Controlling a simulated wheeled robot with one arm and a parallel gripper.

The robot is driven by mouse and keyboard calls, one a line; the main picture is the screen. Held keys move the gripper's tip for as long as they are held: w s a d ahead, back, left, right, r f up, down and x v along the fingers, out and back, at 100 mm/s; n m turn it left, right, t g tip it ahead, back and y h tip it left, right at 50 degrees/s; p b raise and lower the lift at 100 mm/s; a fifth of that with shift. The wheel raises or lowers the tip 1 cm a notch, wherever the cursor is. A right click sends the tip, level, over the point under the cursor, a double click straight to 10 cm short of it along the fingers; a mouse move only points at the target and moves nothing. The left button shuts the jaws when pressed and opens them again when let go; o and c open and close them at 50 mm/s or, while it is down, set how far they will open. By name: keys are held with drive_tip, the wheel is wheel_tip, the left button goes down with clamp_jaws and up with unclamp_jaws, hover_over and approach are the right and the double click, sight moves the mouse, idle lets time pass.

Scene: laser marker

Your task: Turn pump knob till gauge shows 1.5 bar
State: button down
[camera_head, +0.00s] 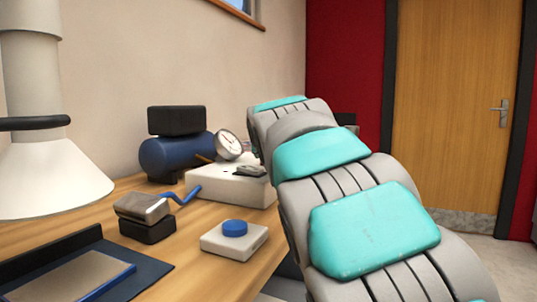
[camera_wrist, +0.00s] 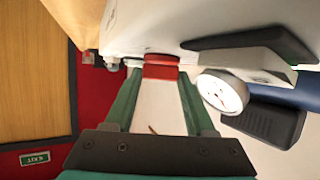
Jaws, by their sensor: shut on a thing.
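In the wrist view a red knob (camera_wrist: 160,71) sits on the side of a white box, between the green fingers of my gripper (camera_wrist: 160,80), which is shut on it. The round white gauge (camera_wrist: 222,91) is just right of the fingers there. In the head view the gauge (camera_head: 229,146) faces forward above the white box (camera_head: 215,186), in front of a blue tank (camera_head: 168,156). Its needle is too small to read. The knob and my gripper are hidden behind my arm in the head view.
On the wooden table (camera_head: 195,225) stand a white block with a blue button (camera_head: 235,229), a metal-and-black piece with a blue handle (camera_head: 180,195), and a dark tray (camera_head: 145,282) at front left. A white hood (camera_head: 50,185) hangs at the left. A door (camera_head: 455,100) is behind.

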drive_tip(key=shift+r, duration=0.1)
drive_tip(key=shift+c, duration=1.2)
unclamp_jaws()
drive_tip(key=shift+s, duration=0.1)
drive_tip(key=v, duration=0.6)
drive_tip(key=shift+s+r, duration=0.1)
drive_tip(key=shift+s+d+r, duration=0.1)
drive_tip(key=shift+s+r, duration=0.1)
drive_tip(key=shift+s, duration=0.4)
